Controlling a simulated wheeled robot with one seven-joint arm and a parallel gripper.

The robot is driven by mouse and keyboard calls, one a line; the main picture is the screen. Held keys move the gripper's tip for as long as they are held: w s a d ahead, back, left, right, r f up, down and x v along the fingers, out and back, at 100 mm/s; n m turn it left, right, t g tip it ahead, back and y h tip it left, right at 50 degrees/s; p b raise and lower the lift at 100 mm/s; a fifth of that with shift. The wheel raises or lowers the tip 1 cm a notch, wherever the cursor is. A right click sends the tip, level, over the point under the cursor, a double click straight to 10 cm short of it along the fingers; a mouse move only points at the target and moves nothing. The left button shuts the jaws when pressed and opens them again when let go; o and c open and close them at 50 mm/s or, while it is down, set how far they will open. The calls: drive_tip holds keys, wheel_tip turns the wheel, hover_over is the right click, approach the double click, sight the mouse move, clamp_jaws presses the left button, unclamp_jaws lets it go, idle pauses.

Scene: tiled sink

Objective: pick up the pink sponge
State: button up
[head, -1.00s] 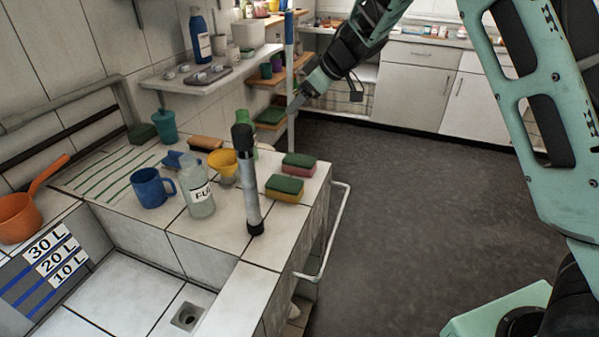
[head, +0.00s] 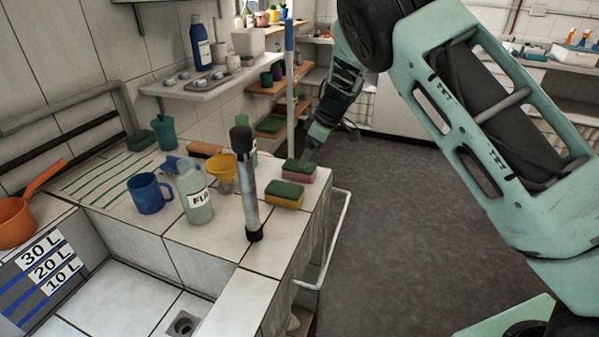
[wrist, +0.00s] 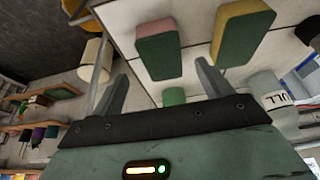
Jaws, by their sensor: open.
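The pink sponge (head: 298,175), with a green top, lies on the tiled counter near its right edge. In the wrist view the sponge (wrist: 158,50) lies just beyond the fingertips, roughly in line with the space between them. My gripper (head: 309,157) is just above and behind this sponge in the head view, and its fingers are hard to make out there. In the wrist view my gripper (wrist: 161,82) has its two fingers spread wide with nothing gripped. I cannot tell whether a finger touches the sponge.
A yellow sponge (head: 285,197) with a green top lies close in front of the pink one. A grey tube with black ends (head: 249,200) stands to its left, near a yellow funnel (head: 222,176), a labelled bottle (head: 195,200) and a blue mug (head: 149,194). A white rail (head: 338,235) runs along the counter's right side.

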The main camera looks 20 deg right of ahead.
drive_tip(key=shift+a+x, duration=0.15)
drive_tip(key=shift+x, duration=1.45)
drive_tip(key=shift+a+x, duration=0.15)
drive_tip(key=shift+x, duration=1.45)
drive_tip(key=shift+w+r, duration=0.1)
drive_tip(key=shift+r, duration=0.05)
drive_tip(key=shift+f+p, duration=0.25)
drive_tip(key=shift+p, duration=0.5)
drive_tip(key=c, duration=1)
drive_tip(key=shift+c, duration=0.2)
drive_tip(key=shift+b, duration=0.9)
wheel_tip(320, 180, up, 11)
drive_tip(key=shift+f+p, duration=0.25)
drive_tip(key=shift+p, duration=0.15)
